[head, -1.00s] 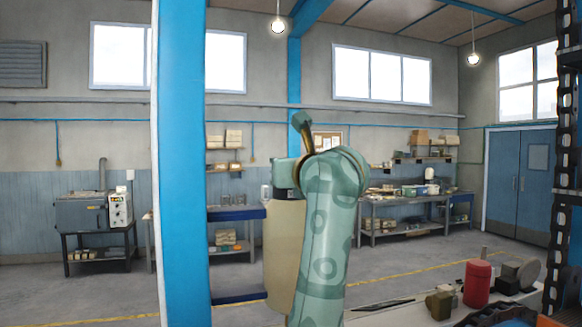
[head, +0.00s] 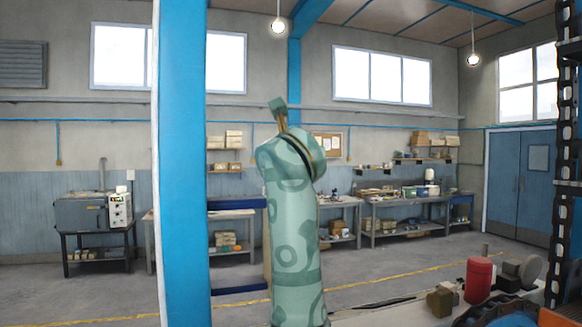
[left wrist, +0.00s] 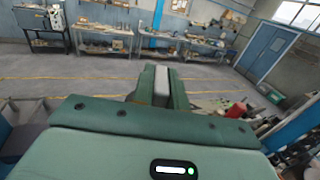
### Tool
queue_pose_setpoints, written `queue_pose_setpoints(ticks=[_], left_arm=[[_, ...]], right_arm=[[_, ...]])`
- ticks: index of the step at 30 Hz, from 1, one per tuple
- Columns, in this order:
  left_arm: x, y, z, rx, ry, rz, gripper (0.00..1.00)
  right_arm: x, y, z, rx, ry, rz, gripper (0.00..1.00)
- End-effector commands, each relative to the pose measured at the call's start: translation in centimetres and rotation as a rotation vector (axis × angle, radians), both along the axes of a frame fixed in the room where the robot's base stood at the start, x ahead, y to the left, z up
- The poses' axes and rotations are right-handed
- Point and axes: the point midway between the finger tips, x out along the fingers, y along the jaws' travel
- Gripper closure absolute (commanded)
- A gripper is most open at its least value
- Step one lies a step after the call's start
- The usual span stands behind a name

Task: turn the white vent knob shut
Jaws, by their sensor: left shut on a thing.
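In the left wrist view my left gripper (left wrist: 158,88) points out over the floor, its green fingers shut on a pale grey block (left wrist: 161,86). I cannot tell whether this block is the white vent knob. No white vent knob can be made out in the head view. There, a green patterned arm of mine rises through the middle and hides what stands behind it. My right gripper is not in view.
A dark machine (head: 82,212) with a white control box (head: 119,210) stands on a bench at the left. A blue post (head: 180,160) rises nearby. A red canister (head: 478,280) and small blocks (head: 440,300) sit at the lower right. Open floor (head: 380,270) lies between.

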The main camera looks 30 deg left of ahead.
Motion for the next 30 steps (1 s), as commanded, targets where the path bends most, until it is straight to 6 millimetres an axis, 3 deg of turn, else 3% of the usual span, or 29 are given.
queue_pose_setpoints(ticks=[15,30], left_arm=[[0.0,0.1,-0.1,0.001,-0.001,-0.375,1.0],[0.0,0.0,0.0,0.001,0.001,-0.48,1.0]], right_arm=[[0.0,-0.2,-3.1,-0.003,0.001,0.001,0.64],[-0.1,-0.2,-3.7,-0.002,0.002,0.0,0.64]])
